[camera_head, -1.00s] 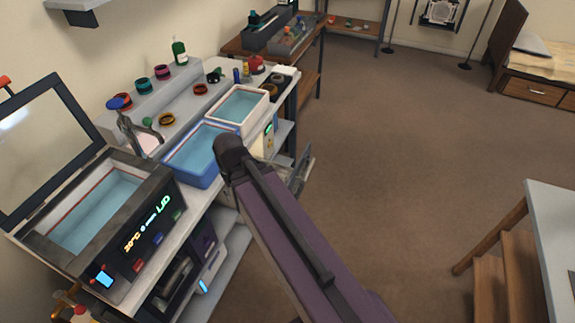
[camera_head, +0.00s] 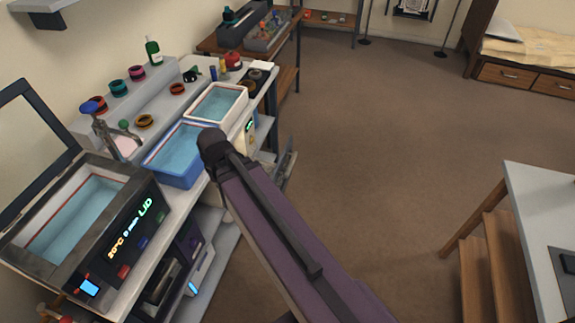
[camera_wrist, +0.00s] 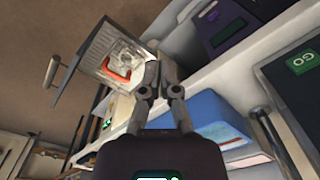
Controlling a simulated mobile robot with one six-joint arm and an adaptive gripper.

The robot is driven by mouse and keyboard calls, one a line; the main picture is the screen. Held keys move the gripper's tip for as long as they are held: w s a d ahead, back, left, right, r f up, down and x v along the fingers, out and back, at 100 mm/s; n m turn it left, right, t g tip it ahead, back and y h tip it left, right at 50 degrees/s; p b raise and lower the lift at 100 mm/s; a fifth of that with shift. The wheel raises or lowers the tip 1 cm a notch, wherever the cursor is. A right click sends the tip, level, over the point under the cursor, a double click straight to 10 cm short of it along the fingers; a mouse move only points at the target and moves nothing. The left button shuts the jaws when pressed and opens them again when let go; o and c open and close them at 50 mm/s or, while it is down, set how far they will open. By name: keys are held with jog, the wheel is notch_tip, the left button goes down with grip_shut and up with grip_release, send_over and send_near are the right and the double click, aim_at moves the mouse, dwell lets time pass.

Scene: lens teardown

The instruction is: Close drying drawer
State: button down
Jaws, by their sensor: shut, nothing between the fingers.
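The drying drawer (camera_wrist: 97,45) shows in the wrist view at upper left, pulled out, with a light bar handle (camera_wrist: 62,80) and an orange-red item (camera_wrist: 118,68) inside. In the head view only a grey edge of the drawer (camera_head: 290,168) shows to the right of the bench, partly behind my arm. My gripper (camera_wrist: 157,66) is shut and empty in the wrist view. Its fingers appear beside the drawer; I cannot tell whether they touch it. In the head view my own arm hides the gripper.
The bench carries a blue basin (camera_head: 178,155), a white basin (camera_head: 215,102) and an open-lidded bath (camera_head: 82,220). Lower shelves (camera_head: 215,255) hold devices. A grey table (camera_head: 530,210) with wooden steps stands at right. The carpet (camera_head: 380,140) between is clear.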

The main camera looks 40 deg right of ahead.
jog(key=w+d+f+m+t+y+b, duration=0.1)
jog(key=w+d+f+m+b, duration=0.2)
jog(key=d+m, duration=0.6)
jog(key=w+d+f+m+t+b, duration=0.1)
jog(key=w+d+f+m+b, duration=0.2)
jog(key=d+m, duration=0.6)
jog(key=w+d+f+m+t+y+b, duration=0.1)
jog(key=w+d+f+m+b, duration=0.2)
jog(key=d+m, duration=0.6)
jog(key=w+d+b, duration=0.1)
jog(key=d, duration=0.8)
jog(key=shift+w+f+y, duration=0.15)
jog(key=shift+w+y, duration=0.15)
jog(key=shift+w, duration=0.05)
jog(key=shift+f+b, duration=0.15)
jog(key=shift+b, duration=0.15)
jog(key=b, duration=0.9)
send_over(285, 164)
jog(key=s, duration=0.2)
jog(key=f, duration=0.9)
jog(key=shift+d, duration=0.35)
